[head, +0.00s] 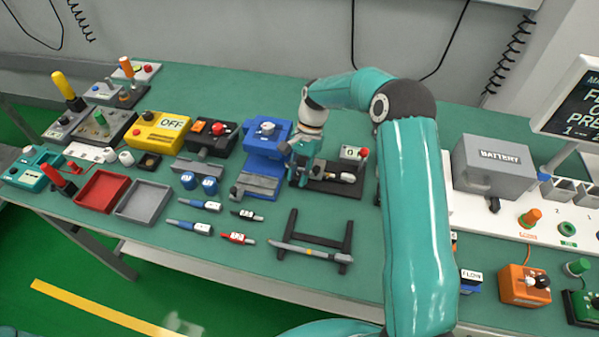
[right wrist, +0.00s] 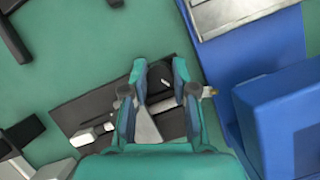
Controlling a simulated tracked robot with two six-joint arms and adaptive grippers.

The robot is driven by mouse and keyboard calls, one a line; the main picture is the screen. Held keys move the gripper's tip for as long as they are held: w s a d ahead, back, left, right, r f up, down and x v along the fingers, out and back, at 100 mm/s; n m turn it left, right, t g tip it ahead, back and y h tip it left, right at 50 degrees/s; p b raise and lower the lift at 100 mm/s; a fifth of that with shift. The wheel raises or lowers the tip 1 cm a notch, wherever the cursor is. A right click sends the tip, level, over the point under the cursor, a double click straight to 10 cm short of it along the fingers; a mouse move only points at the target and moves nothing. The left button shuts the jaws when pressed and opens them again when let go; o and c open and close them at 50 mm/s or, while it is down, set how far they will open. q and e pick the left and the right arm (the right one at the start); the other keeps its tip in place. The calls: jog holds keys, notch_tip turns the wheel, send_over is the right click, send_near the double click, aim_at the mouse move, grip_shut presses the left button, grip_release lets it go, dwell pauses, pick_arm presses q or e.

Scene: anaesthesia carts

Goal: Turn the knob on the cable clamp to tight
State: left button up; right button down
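The cable clamp appears to be the black base plate (head: 345,186) with small pale parts, right of the blue device, on the green bench; it also shows in the right wrist view (right wrist: 75,112). My right gripper (head: 298,163) reaches down over the plate's left end. In the right wrist view its two fingers (right wrist: 160,70) are apart, one on each side of a dark round knob (right wrist: 160,76) with a light mark. I cannot tell whether the fingers touch the knob. The gripper hides the knob in the head view. My left gripper is not in view.
The blue device (head: 267,145) stands close left of my gripper. A dark rack (head: 315,240) is in front. The battery box (head: 493,165) is at right, beyond my arm.

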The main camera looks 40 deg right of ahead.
jog(key=shift+m+t+b, duration=0.3)
jog(key=shift+m+b, duration=0.1)
jog(key=shift+m, duration=0.4)
jog(key=c, duration=1.2)
grip_release()
jog(key=shift+w, duration=0.1)
jog(key=v, duration=1.2)
